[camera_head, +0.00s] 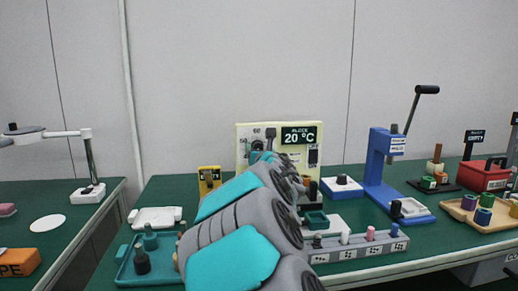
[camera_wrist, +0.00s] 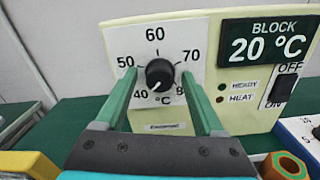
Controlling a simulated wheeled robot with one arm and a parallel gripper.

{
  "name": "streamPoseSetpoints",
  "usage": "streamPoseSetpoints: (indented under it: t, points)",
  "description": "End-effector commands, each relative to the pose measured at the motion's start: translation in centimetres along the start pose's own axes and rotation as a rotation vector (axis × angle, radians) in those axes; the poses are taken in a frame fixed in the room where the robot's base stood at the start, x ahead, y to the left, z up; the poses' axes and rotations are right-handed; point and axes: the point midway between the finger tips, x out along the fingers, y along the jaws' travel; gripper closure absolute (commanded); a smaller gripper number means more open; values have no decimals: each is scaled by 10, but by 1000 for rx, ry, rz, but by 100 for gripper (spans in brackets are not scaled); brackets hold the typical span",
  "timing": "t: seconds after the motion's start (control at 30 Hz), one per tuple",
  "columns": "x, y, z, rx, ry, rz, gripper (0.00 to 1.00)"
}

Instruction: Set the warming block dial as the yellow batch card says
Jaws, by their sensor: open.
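The warming block is a cream box (camera_head: 243,133) at the back of the green bench. Its black dial (camera_wrist: 160,74) sits on a white scale plate marked 40, 50, 60, 70, with a higher number partly hidden. The dial's pale mark seems to point down-left, near 40. My gripper (camera_wrist: 159,78) is open, with one green finger on each side of the dial; I cannot tell whether they touch it. In the head view my arm partly hides the block. A yellow card holder (camera_head: 209,178) stands left of the block; its writing is too small to read.
The block's display (camera_wrist: 264,43) reads 20 °C, above an OFF/ON switch (camera_wrist: 281,88) and two dull lamps. A blue press (camera_head: 382,170) and a vial rack (camera_head: 360,246) stand to the right. A teal tray (camera_head: 125,275) lies front left.

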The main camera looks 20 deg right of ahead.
Motion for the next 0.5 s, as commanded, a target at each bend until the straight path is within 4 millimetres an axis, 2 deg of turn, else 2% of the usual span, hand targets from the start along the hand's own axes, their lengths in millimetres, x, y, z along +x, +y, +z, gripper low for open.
streamPoseSetpoints:
  t: [0.3, 0.5]
  points:
    - [2, 0, 1, 1, -1, 0, 30]
    - [2, 0, 1, 1, -1, 0, 51]
